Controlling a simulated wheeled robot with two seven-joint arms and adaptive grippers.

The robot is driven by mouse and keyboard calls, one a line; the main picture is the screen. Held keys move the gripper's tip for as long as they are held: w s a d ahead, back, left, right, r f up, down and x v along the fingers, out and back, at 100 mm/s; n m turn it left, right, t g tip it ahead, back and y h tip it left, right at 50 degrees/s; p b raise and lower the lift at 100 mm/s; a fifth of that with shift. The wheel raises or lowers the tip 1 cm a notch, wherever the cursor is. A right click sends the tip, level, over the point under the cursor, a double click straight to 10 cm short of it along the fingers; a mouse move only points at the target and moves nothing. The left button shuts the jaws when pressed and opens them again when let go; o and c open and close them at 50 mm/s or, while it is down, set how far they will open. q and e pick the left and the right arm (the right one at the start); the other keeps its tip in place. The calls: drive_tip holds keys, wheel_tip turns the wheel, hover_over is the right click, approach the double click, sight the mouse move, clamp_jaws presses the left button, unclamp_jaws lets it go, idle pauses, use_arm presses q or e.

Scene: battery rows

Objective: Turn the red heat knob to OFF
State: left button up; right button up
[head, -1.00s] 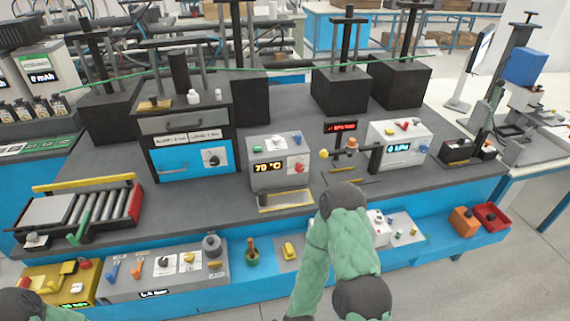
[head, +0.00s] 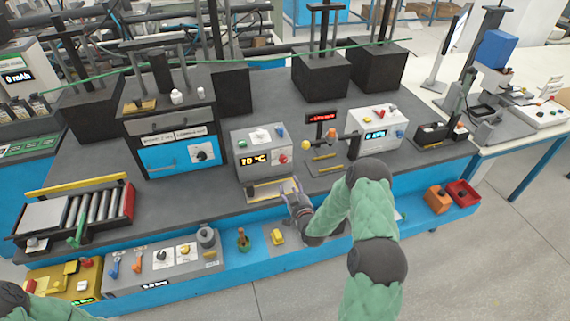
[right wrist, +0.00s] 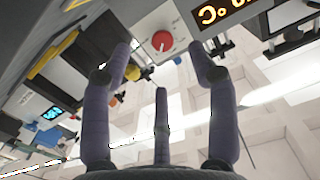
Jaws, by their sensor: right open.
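The red heat knob (head: 283,159) is on the right of the front face of a grey box (head: 246,148), beside a lit display reading 70 °C (head: 253,161). My right gripper (head: 291,187) is open and empty, in front of the box and below the knob. In the right wrist view the red knob (right wrist: 162,41) lies beyond and between the spread fingertips of the gripper (right wrist: 160,58), apart from them. A white mark shows on the knob, but I cannot read any OFF label. My left gripper is not in view; only part of my left arm shows at lower left.
A yellow-edged tray (head: 270,190) lies before the box. A post with a yellow ball (head: 306,145) and a white box (head: 375,130) stand to the right. A blue-fronted drawer unit (head: 178,155) stands to the left. Small controls line the lower front shelf.

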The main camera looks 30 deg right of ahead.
sight(284, 161)
drive_tip(key=shift+t+h, duration=0.3)
drive_tip(key=x, duration=0.3)
drive_tip(key=r+x, duration=0.1)
drive_tip(key=x, duration=0.3)
drive_tip(key=d+x, duration=0.1)
drive_tip(key=x, duration=0.3)
drive_tip(key=shift+r, duration=0.4)
drive_tip(key=c, duration=1.1)
